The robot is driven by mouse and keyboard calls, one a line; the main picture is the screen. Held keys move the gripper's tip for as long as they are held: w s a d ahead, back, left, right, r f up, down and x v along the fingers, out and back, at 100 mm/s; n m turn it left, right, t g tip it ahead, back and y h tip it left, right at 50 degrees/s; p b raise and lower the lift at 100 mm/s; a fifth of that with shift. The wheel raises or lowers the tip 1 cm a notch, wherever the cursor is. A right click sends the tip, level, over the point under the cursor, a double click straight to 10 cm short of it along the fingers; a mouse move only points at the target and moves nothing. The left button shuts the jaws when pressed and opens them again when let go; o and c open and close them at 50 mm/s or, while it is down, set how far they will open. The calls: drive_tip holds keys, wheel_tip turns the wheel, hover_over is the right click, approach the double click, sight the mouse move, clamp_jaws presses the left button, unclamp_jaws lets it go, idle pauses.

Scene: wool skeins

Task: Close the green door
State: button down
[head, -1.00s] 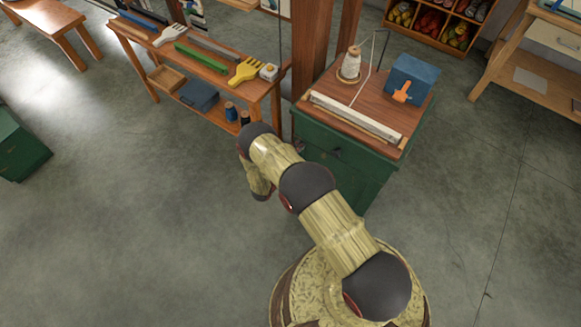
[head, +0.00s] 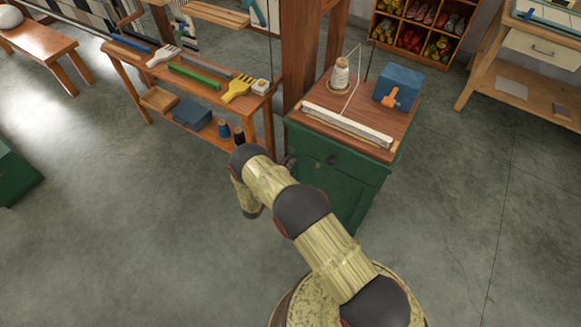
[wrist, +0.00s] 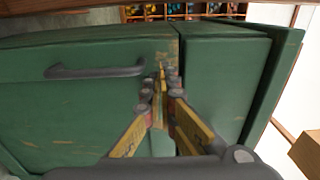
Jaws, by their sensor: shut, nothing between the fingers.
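The green cabinet (head: 335,183) stands in the middle right of the head view, with a brown wooden top. My arm covers part of its left front. In the wrist view a green door panel (wrist: 85,105) with a dark bar handle (wrist: 95,70) fills the left. A narrower green panel (wrist: 222,85) lies right of it, across a thin seam. My gripper (wrist: 168,78) is shut and empty, with its fingertips over the green front near the seam, right of the handle. I cannot tell whether the tips touch, or how far the door stands open. The head view hides the fingers.
A cone of white yarn (head: 340,76), a long pale bar (head: 348,125) and a blue box (head: 400,86) stand on the cabinet. A wooden bench (head: 180,75) with brushes is to its left. A pale workbench (head: 525,75) stands at right. Grey floor is clear around.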

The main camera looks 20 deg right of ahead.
drive_tip(key=p+v, duration=0.2)
drive_tip(key=v, duration=0.8)
drive_tip(key=shift+s+p, duration=0.3)
drive_tip(key=shift+p, duration=0.05)
